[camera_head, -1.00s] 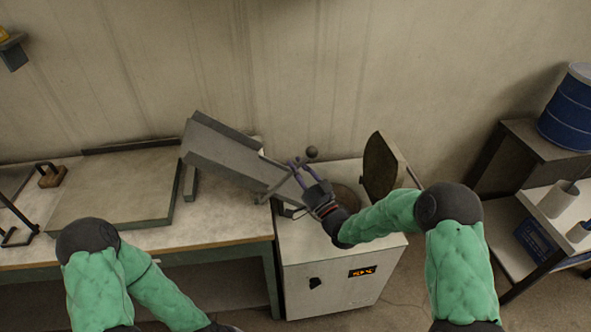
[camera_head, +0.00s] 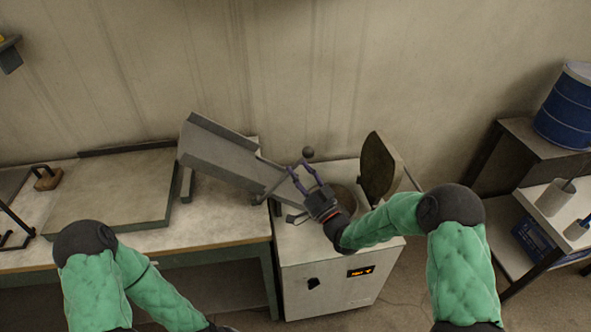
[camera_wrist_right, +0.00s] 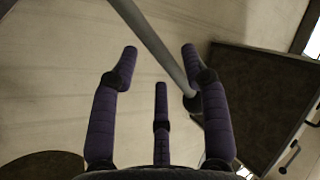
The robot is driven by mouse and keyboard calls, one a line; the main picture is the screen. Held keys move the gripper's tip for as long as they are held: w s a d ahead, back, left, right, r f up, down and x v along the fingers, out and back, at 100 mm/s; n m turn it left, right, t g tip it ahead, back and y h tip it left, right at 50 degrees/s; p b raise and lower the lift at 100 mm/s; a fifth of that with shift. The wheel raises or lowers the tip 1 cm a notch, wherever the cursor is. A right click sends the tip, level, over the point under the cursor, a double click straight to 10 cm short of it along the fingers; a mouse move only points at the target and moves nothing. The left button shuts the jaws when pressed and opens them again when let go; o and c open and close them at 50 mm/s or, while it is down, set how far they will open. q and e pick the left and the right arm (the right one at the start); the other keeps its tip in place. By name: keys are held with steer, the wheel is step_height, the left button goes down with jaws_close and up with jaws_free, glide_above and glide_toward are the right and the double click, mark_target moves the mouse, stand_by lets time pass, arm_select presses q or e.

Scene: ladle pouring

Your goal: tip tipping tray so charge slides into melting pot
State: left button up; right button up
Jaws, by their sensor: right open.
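The grey tipping tray (camera_head: 222,155) is tilted, its raised end at the left and its low end toward the melting pot (camera_head: 343,198). The tray looks empty where I can see into it. A lever with a dark ball knob (camera_head: 308,153) stands by its low end. My right gripper (camera_head: 299,168) is open beside this lever. In the right wrist view a grey rod (camera_wrist_right: 160,45) passes between and past my open fingers (camera_wrist_right: 157,65). The pot's opening is partly hidden by my gripper and wrist.
The pot's round lid (camera_head: 377,168) stands open at the right of the white furnace cabinet (camera_head: 325,272). A workbench (camera_head: 215,225) with a flat plate (camera_head: 110,190) lies left. A blue drum (camera_head: 568,115) and a low shelf stand right.

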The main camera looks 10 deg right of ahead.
steer(key=v, duration=1)
steer(key=shift+s, duration=0.2)
steer(key=shift+f, duration=0.15)
stand_by(0.7)
step_height(320, 180, down, 21)
steer(key=s+a+m+g+h, duration=0.1)
steer(key=s+a+g+h, duration=0.15)
steer(key=g+h, duration=0.4)
steer(key=s+a+f+g, duration=0.2)
steer(key=s+f+g, duration=0.4)
steer(key=s, duration=0.4)
steer(key=s+a+f+g, duration=0.2)
steer(key=s+f+g, duration=0.5)
steer(key=s, duration=0.4)
steer(key=shift+s+a+f, duration=0.3)
steer(key=shift+y, duration=0.25)
